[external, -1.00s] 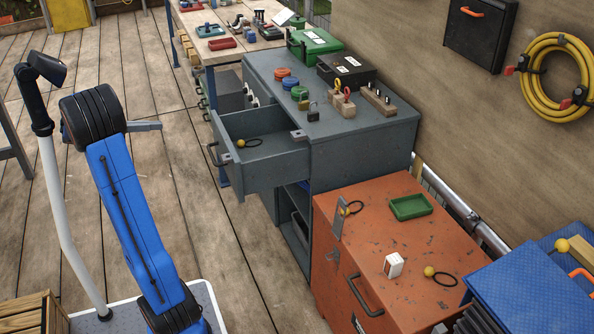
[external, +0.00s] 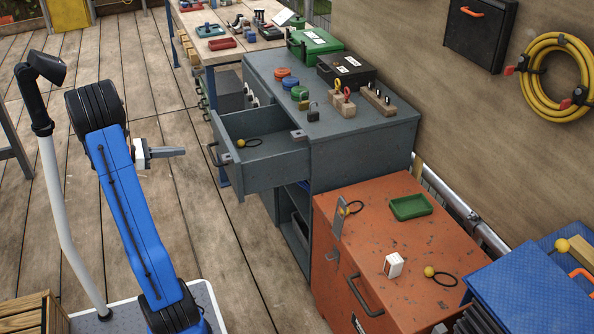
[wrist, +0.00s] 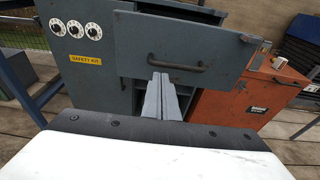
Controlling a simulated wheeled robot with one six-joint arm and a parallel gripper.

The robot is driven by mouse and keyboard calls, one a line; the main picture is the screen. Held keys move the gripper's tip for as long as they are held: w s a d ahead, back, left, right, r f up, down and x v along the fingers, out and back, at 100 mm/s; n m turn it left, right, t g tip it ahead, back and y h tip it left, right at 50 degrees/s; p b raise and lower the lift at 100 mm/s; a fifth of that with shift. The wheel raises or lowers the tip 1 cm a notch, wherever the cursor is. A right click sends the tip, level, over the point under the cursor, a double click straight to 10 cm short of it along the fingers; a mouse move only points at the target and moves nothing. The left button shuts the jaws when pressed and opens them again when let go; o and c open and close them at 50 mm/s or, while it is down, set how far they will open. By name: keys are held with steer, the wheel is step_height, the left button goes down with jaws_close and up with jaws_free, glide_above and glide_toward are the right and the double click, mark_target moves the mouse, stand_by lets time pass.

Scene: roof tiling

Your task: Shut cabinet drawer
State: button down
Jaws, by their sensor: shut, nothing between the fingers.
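The grey cabinet's drawer (external: 262,170) stands pulled out in the external view, with a yellow ball on a black ring (external: 243,143) inside. Its dark handle (external: 215,154) is on the front panel. In the wrist view the drawer front (wrist: 205,45) fills the upper middle, with its handle (wrist: 175,66) across it. My gripper (external: 182,151) is shut and empty, to the left of the drawer front and apart from it. In the wrist view my gripper (wrist: 160,78) points at the drawer front, its tips overlapping the area just below the handle.
The grey cabinet top (external: 350,125) bears padlocks, discs and a black case. An orange cabinet (external: 385,235) stands beside it, with a closed drawer and a green tray on top. A workbench (external: 228,50) is behind.

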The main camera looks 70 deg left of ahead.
steer(key=x, duration=0.8)
steer(key=r+x, duration=0.1)
steer(key=x, duration=0.6)
steer(key=r+x, duration=0.2)
steer(key=x, duration=0.6)
steer(key=w+r+x, duration=0.1)
steer(key=r+x, duration=0.1)
steer(key=x, duration=0.6)
steer(key=shift+w+d+f, duration=0.1)
steer(key=shift+w+d, duration=0.1)
steer(key=shift+w, duration=0.3)
steer(key=shift+w+r, duration=0.1)
steer(key=shift+r, duration=0.15)
